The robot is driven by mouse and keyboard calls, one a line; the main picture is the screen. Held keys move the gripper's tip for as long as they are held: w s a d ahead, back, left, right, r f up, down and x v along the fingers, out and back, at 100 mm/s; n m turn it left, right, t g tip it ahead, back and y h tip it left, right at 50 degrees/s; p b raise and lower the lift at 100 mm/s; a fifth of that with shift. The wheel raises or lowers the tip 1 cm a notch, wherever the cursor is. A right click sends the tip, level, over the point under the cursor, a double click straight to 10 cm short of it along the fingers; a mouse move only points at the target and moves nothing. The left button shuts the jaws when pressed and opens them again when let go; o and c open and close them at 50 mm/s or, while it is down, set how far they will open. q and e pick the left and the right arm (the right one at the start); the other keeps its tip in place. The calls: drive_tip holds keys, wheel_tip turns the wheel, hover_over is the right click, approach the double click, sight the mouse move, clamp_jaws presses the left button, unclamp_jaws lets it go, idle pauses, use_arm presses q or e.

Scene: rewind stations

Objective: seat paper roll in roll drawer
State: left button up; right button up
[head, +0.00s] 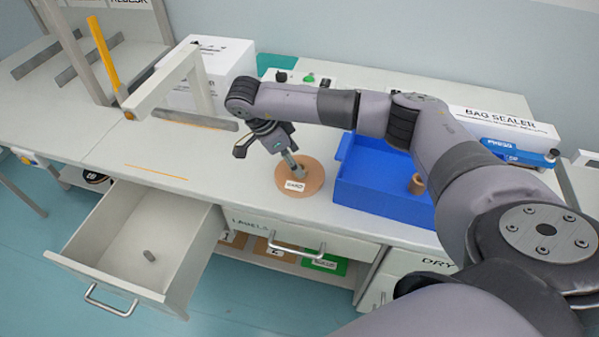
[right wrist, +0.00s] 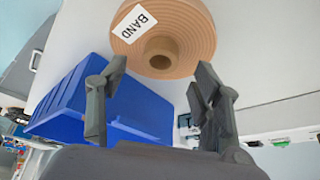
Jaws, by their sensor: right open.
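A flat, wide tan roll (head: 313,182) with a white label lies on the worktop, left of the blue bin. In the right wrist view the roll (right wrist: 190,30) shows its ringed face, a central hole and a label reading "BAND". My right gripper (head: 293,166) is over the roll and hides part of it. In the right wrist view the fingers (right wrist: 160,73) are spread apart, with nothing between them and the roll's edge beyond. An open white drawer (head: 190,240) at the lower left holds a short grey peg (head: 149,256). My left gripper is not in view.
The blue bin (head: 385,200) holds a small brown cylinder (head: 416,184). A white frame with an orange post (head: 105,55) stands at left by a white box (head: 218,60). A closed drawer (head: 300,244) and a shelf of cards sit below. The worktop above the open drawer is mostly clear.

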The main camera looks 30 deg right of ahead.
drive_tip(key=x, duration=0.3)
drive_tip(key=shift+d+f+p, duration=0.1)
drive_tip(key=shift+f+p, duration=0.05)
drive_tip(key=shift+p, duration=0.15)
drive_tip(key=c, duration=1.3)
clamp_jaws()
